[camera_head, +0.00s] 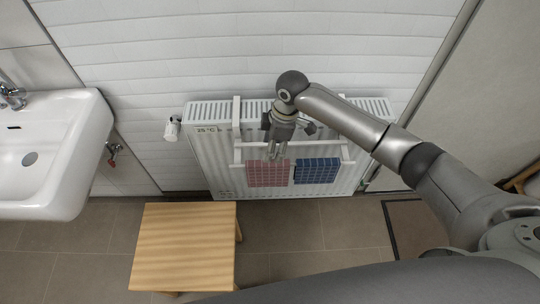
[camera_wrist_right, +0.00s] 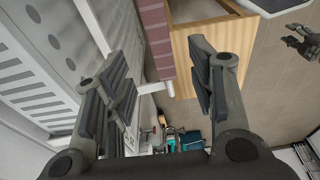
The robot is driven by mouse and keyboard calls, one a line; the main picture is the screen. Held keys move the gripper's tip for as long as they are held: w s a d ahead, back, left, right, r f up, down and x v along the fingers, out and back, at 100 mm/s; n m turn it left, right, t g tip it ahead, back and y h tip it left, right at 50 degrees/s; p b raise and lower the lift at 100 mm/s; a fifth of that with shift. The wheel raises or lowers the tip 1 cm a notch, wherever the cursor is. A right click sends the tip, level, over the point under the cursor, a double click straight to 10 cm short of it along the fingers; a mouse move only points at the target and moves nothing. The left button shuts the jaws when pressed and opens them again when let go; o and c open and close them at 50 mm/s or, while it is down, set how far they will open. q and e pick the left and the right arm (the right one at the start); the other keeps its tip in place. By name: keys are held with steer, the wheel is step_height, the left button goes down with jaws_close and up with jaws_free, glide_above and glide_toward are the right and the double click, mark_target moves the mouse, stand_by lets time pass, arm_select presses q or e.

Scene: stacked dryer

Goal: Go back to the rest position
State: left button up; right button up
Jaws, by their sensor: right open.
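My right gripper (camera_head: 275,155) points down in front of the radiator (camera_head: 225,165), at the top of a red checked cloth (camera_head: 268,174). In the right wrist view my right gripper (camera_wrist_right: 163,95) has its fingers spread with nothing held. The red cloth (camera_wrist_right: 156,40) shows beyond the gap between the fingers. A blue checked cloth (camera_head: 317,171) hangs to the right of the red one on the white rack (camera_head: 345,153). A dark gripper, apparently my left (camera_wrist_right: 292,38), shows small at the right of the wrist view; its jaw state is unclear.
A wooden stool (camera_head: 183,245) stands on the tiled floor in front of the radiator. A white sink (camera_head: 60,150) is at the left. A dark-edged mat (camera_head: 415,228) lies at the right. Several small items (camera_wrist_right: 180,138) show low in the wrist view.

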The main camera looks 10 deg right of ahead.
steer(key=shift+s+d+r, duration=0.1)
steer(key=shift+d+r, duration=0.05)
steer(key=shift+r, duration=0.7)
steer(key=shift+d+r, duration=0.15)
steer(key=shift+r, duration=0.65)
steer(key=s+a+f+m+t+y, duration=0.1)
steer(key=s+a+f+m, duration=0.15)
steer(key=s, duration=0.35)
steer(key=s+a+f+m+t+y, duration=0.1)
steer(key=s+a+f+m, duration=0.15)
steer(key=s, duration=0.35)
steer(key=s+d+r+m+t+h, duration=0.15)
steer(key=s+d+m+h, duration=0.25)
steer(key=s+d+m, duration=0.75)
steer(key=s+f+n+g, duration=0.1)
steer(key=s+f, duration=0.1)
steer(key=f, duration=1.1)
steer(key=s+f+n+g, duration=0.1)
steer(key=s+f+n, duration=0.1)
steer(key=f, duration=1)
steer(key=s+d+f, duration=0.2)
steer(key=s+f, duration=0.6)
steer(key=s+d+f, duration=0.2)
steer(key=s+f, duration=0.7)
steer(key=shift+f+g, duration=0.25)
steer(key=shift+g, duration=0.2)
